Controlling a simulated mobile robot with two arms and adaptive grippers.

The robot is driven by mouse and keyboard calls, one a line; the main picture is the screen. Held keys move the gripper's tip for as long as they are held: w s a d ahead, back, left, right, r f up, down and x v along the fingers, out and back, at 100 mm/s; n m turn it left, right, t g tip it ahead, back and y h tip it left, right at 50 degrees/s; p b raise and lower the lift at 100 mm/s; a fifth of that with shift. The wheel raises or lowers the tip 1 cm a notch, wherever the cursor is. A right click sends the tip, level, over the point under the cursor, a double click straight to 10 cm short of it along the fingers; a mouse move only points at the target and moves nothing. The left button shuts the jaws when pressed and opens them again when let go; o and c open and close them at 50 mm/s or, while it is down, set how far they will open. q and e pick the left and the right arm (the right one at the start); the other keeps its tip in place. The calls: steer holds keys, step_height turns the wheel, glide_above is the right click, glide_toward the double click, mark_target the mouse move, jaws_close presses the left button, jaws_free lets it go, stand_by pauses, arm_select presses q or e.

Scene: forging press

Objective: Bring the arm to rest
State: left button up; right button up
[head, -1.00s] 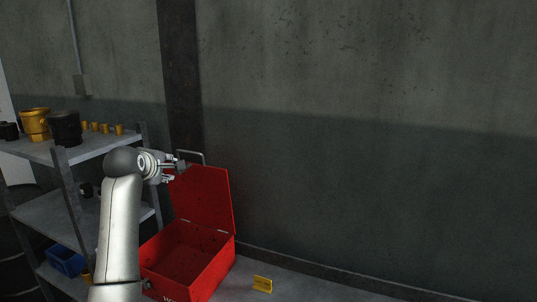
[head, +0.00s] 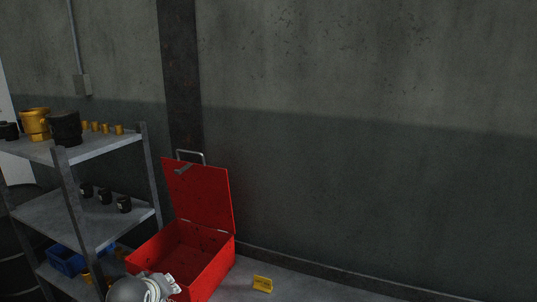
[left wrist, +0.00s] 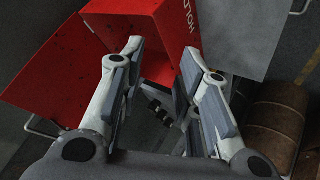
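My left arm (head: 140,288) shows only at the bottom edge of the head view, in front of the red box; its fingertips are not clear there. In the left wrist view my left gripper (left wrist: 160,62) is open, with its two fingers apart and nothing between them. The red box (head: 212,268) stands with its lid (head: 203,198) raised and leaning back toward the wall. The box (left wrist: 175,22) also shows beyond the fingers in the left wrist view. My right gripper is not in view.
A grey shelf unit (head: 108,146) stands left of the box, holding yellow and black parts and a blue bin (head: 66,260). A brown cylindrical object (left wrist: 275,120) shows at right in the wrist view.

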arm_select(q)
steer(key=s+d+f+m+g, duration=0.2)
steer(key=s+f+m, duration=0.15)
steer(key=s, duration=0.85)
steer(key=s+d+f+m+g+h, duration=0.1)
steer(key=s+d+f+m+g, duration=0.2)
steer(key=s, duration=0.8)
steer(key=s+d+f+m, duration=0.1)
steer(key=s+f+m, duration=0.35)
steer(key=s, duration=0.75)
step_height(320, 180, down, 36)
steer(key=s+r+g+b, duration=0.1)
steer(key=s+g+b, duration=0.1)
steer(key=b, duration=0.6)
steer(key=s+a+f+b, duration=0.1)
steer(key=s+f+b, duration=0.2)
steer(key=s+f, duration=0.5)
steer(key=s+a+f+g+b, duration=0.1)
steer(key=s+a+f+b, duration=0.1)
steer(key=s+f, duration=0.6)
step_height(320, 180, down, 6)
steer(key=shift+s+f+b, duration=0.25)
steer(key=shift+s+b, duration=0.05)
steer(key=shift+b, duration=0.45)
